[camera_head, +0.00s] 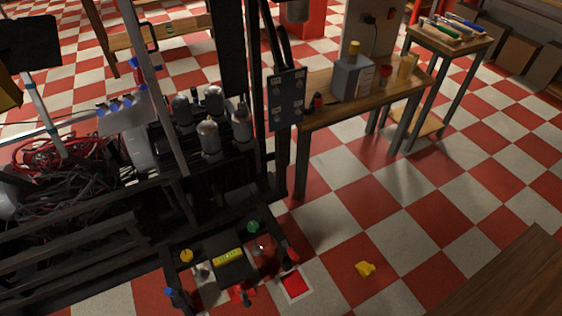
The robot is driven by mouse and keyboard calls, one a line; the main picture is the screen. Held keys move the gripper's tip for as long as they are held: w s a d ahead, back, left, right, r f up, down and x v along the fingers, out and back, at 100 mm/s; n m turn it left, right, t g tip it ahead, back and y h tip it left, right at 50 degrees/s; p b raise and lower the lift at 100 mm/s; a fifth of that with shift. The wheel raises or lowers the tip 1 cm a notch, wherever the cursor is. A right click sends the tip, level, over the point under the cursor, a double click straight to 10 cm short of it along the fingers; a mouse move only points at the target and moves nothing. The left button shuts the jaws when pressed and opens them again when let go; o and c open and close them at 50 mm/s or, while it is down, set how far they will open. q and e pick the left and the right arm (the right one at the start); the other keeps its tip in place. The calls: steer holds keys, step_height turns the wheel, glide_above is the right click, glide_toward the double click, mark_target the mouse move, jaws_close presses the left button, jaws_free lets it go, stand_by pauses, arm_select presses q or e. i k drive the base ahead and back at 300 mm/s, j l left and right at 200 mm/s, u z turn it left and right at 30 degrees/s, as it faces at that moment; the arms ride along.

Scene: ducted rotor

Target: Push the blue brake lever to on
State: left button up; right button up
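Neither of my grippers is in view. No part is clearly readable as the brake lever. Small blue parts (122,103) sit on top of the dark machine frame (88,222) at the left. Another small blue-topped part (176,297) stands at the lower left, near a dark box (231,266) with a yellow label. Which of these, if any, is the brake lever, and whether it stands at on, I cannot tell. Nothing of mine touches these parts.
A wooden workbench (318,112) holds a grey canister (351,78). A smaller tool table (448,48) stands behind it. A yellow object (365,269) lies on the checkered floor. A brown wooden surface (497,285) fills the lower right.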

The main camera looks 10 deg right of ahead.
mark_target(169, 292)
steer(key=k+u, duration=0.15)
steer(key=u, duration=1)
